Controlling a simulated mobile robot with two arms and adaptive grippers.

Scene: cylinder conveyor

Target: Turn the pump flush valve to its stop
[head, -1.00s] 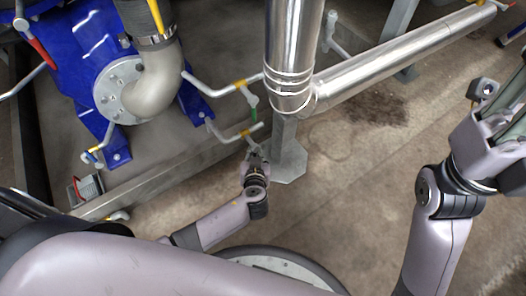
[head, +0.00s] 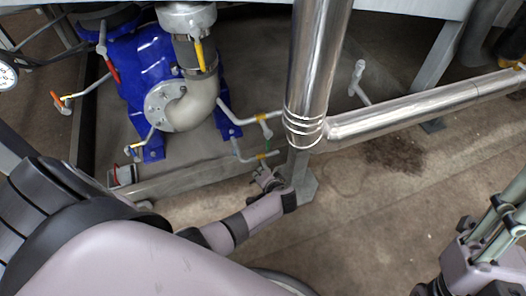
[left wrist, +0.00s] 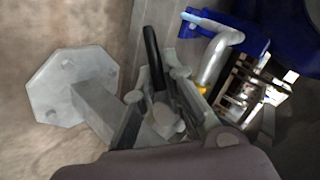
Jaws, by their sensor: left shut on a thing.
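The flush valve (head: 263,157) sits at the end of a short grey pipe with a yellow band, low beside the blue pump (head: 146,62). My left gripper (head: 264,176) is just below it in the head view, shut on the valve handle, which the fingers mostly hide. In the left wrist view, my left gripper (left wrist: 165,105) fills the middle, and the bent grey pipe (left wrist: 216,58) with its yellow band comes down to it from the upper right. The handle's exact angle cannot be told. My right arm shows at the lower right of the head view; its fingertips do not show.
A thick shiny vertical pipe (head: 312,70) stands right of the valve, joined to a sloping pipe (head: 430,112). A grey post foot (head: 303,185) is close to my left wrist. Another valve (head: 266,130) is just above. Floor is open at the right.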

